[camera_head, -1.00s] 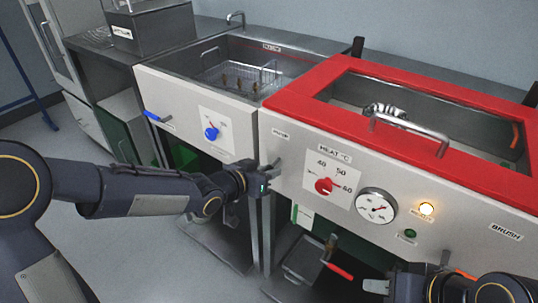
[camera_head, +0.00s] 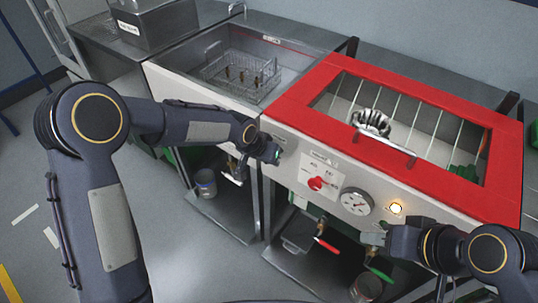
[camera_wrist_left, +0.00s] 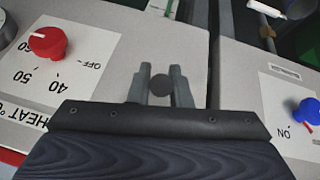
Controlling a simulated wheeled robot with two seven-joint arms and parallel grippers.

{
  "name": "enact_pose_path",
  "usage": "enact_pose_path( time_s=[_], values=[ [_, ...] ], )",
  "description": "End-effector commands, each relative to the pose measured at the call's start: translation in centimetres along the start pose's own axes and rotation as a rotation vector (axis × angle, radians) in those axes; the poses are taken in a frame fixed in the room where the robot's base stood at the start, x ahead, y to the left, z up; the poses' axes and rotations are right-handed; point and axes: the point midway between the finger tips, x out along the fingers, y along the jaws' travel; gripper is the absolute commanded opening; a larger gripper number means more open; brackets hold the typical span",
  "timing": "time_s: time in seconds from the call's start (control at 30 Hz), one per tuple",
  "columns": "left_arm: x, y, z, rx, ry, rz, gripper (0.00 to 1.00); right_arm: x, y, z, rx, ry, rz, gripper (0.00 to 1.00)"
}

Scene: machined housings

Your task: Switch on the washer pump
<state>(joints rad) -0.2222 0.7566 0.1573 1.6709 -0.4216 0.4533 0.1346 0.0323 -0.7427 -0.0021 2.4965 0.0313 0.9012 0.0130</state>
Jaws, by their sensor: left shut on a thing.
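My left gripper (camera_head: 272,155) is at the left end of the red-lidded washer's pale front panel (camera_head: 292,168), near the corner by the open basin. In the left wrist view its two fingers (camera_wrist_left: 162,88) are shut on a small round dark knob (camera_wrist_left: 161,85), the pump switch. The rest of the switch is hidden, so its on or off position cannot be told. My right gripper (camera_head: 373,239) is in front of the panel's lower edge, lower right, away from the switch; its jaw opening is unclear.
The red heat dial (camera_head: 316,183), gauge (camera_head: 357,201) and glowing amber lamp (camera_head: 396,208) are right of the switch. The blue knob (camera_wrist_left: 309,110) is on the neighbouring panel. Red (camera_head: 327,246) and green (camera_head: 379,273) handles stick out below the washer.

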Motion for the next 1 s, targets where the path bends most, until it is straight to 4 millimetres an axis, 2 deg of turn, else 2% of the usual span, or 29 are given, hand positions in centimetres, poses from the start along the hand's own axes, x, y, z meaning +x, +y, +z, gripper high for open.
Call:
enact_pose_path(
  time_s=[0.57,0.6,0.73,1.0],
  values=[
    [-0.04,0.05,-0.13,-0.003,-0.031,-0.005,0.00,-0.45,-0.20,-0.23,0.000,0.000,0.000,0.39],
    [-0.04,0.05,-0.13,-0.003,-0.031,-0.005,0.22,-0.45,-0.21,-0.23,0.000,0.000,0.000,0.39],
    [-0.04,0.05,-0.13,-0.003,-0.030,-0.005,0.39,-0.45,-0.20,-0.23,0.000,0.000,0.000,0.39],
    [-0.10,0.03,-0.14,-0.003,-0.030,-0.005,0.40,-0.45,-0.20,-0.23,0.000,0.000,0.000,0.39]
  ],
)
